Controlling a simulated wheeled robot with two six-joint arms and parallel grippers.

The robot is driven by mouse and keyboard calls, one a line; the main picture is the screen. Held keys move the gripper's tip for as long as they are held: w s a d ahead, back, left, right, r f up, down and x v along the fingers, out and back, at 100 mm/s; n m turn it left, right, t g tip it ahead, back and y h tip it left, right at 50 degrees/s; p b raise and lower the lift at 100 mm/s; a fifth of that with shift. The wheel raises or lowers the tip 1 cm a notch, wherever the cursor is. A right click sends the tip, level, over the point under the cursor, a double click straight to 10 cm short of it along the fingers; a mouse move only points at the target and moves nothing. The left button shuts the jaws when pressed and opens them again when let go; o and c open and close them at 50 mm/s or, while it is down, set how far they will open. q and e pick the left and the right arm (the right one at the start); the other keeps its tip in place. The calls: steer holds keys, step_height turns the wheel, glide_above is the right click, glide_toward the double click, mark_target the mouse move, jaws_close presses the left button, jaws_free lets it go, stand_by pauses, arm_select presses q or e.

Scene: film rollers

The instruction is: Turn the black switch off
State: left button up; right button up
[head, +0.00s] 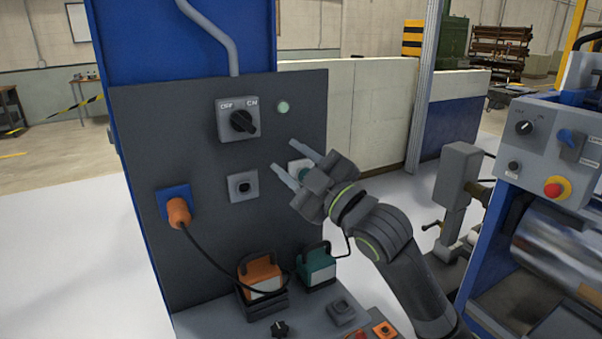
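A black rotary switch (243,121) sits on a light grey plate high on the dark upright panel (145,130). Its plate has a label at the upper left that seems to read OFF and one at the upper right that seems to read ON. I cannot tell for sure which label the knob points to. My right gripper (283,156) is open and empty, its two fingers apart and pointing up and left. In the picture it is below and right of the switch, apart from it. My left gripper is not in view.
A pale round lamp (283,107) is right of the switch, and a square grey button (243,186) is below. An orange plug (178,211) has a hanging cable. Orange (261,274) and teal (318,265) handled blocks stand below. A machine with a red button (554,187) is at right.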

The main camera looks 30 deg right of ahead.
steer(key=shift+v, duration=0.95)
